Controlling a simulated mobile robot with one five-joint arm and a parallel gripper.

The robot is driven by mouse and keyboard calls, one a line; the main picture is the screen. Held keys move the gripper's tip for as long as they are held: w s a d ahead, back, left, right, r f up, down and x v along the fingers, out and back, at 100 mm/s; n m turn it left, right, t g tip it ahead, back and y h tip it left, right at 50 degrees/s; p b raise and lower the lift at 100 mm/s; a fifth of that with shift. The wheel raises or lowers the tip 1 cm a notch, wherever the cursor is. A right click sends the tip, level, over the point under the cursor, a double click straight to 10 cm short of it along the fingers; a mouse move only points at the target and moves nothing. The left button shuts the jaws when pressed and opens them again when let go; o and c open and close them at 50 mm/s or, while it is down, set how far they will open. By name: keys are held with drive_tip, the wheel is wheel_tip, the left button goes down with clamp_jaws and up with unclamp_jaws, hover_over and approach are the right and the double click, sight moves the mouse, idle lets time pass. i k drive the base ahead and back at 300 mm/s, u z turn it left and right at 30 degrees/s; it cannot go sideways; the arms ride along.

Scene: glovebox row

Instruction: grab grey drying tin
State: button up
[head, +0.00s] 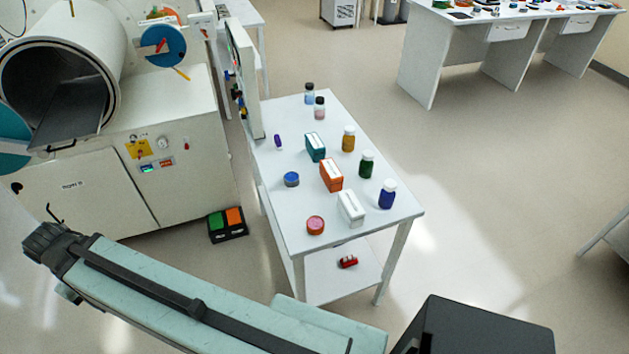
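No tin that is plainly grey all over shows in the head view. Two low round tins stand on the white table. One tin with a blue top and a darker greyish side (291,180) is near the table's left edge. My arm crosses the bottom of the view from the lower right to a dark joint at the left, well in front of the table. My gripper's fingers cannot be made out. No part of my arm touches anything on the table.
The white table (285,216) also holds a teal box (315,147), an orange box (331,175), a white box (351,208) and several bottles. A red object (348,262) lies on its lower shelf. A glovebox cabinet (185,180) stands left. Floor right of the table is clear.

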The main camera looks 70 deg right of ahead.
sight(291, 179)
drive_tip(key=z, duration=0.15)
drive_tip(key=i, duration=1)
drive_tip(key=u, duration=0.1)
